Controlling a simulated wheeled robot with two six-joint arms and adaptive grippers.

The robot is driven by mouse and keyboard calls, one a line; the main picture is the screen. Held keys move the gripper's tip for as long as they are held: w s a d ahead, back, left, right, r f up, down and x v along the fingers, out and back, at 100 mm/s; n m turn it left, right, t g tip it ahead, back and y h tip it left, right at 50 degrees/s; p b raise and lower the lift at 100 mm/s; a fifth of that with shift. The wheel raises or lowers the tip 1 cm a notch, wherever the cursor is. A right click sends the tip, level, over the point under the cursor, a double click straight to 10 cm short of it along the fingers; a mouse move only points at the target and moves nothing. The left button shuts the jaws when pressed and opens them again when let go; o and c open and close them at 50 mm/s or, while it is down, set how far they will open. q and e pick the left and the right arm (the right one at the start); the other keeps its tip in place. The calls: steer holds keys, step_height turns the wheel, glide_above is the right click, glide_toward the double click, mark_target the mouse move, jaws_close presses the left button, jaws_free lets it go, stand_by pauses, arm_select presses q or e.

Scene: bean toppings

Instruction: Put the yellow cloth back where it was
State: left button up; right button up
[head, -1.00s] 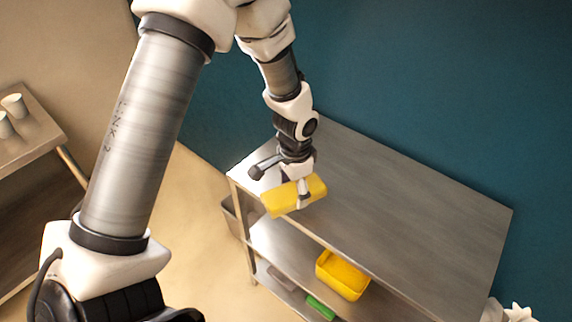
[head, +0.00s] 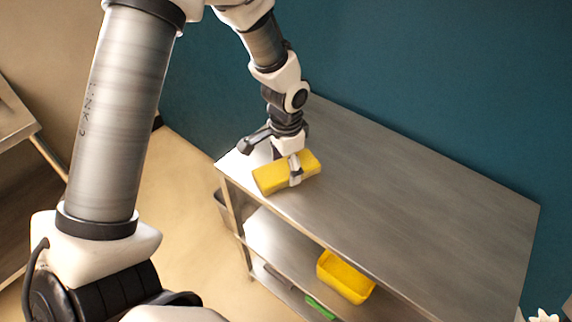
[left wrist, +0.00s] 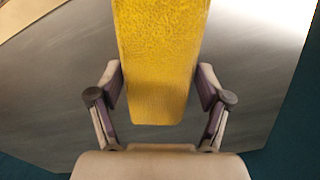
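The yellow cloth (head: 272,180) is a folded, block-like piece at the left end of the steel table's top (head: 400,190). My left gripper (head: 295,172) is above it with its fingers on either side of it. In the left wrist view the cloth (left wrist: 160,60) lies between the two fingers of my left gripper (left wrist: 160,92), which look closed against its sides. Whether its underside touches the tabletop is hard to tell. My right gripper is not in view.
A yellow bin (head: 345,277) stands on the shelf below the tabletop, with a green item (head: 320,307) lower down. The rest of the tabletop is bare. A teal wall (head: 430,80) stands behind it. Another table (head: 15,115) is at far left.

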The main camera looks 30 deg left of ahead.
mark_target(286, 166)
arm_select(q)
steer(key=shift+o, duration=0.4)
steer(key=shift+d, duration=0.1)
step_height(286, 166, up, 12)
steer(key=shift+r+p, duration=0.15)
steer(key=shift+p, duration=0.3)
